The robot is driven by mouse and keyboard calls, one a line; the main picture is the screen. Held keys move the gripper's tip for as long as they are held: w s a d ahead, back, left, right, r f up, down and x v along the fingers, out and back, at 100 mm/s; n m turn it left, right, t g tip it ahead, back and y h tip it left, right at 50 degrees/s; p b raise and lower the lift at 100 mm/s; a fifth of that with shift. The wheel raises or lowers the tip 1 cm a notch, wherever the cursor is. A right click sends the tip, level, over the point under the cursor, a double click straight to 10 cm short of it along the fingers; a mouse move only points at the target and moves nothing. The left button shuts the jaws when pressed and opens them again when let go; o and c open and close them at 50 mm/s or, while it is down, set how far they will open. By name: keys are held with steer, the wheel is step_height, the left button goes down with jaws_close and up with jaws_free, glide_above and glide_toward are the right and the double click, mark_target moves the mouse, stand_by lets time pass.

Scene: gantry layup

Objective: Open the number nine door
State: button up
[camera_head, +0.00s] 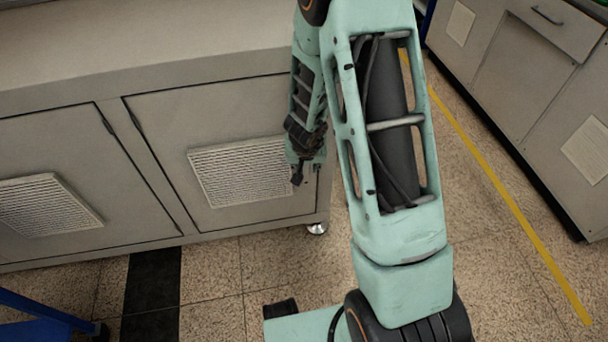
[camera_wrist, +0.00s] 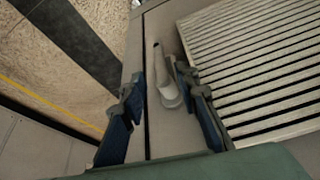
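A grey cabinet door (camera_head: 165,115) with a white slatted vent is in the middle left of the head view. No number nine is readable on it. In the wrist view a pale metal handle (camera_wrist: 170,94) stands out from the door beside its edge, with the slatted vent (camera_wrist: 255,75) to the right. My gripper (camera_head: 298,175) is in front of the door's right edge. In the wrist view my gripper (camera_wrist: 162,92) has its fingers apart, one on each side of the handle. The right finger is close to the handle; contact cannot be told. The door looks shut.
A second vented door (camera_head: 60,175) is to the left, under the grey worktop (camera_head: 140,40). Another cabinet (camera_head: 530,70) stands at the right, past a yellow floor line (camera_head: 510,195). A blue frame (camera_head: 40,310) is at lower left. Speckled floor before the door is mostly clear.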

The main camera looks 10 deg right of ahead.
mark_target(305, 171)
steer(key=b+x, duration=0.2)
steer(key=x, duration=0.5)
steer(key=shift+b, duration=0.35)
jaws_close()
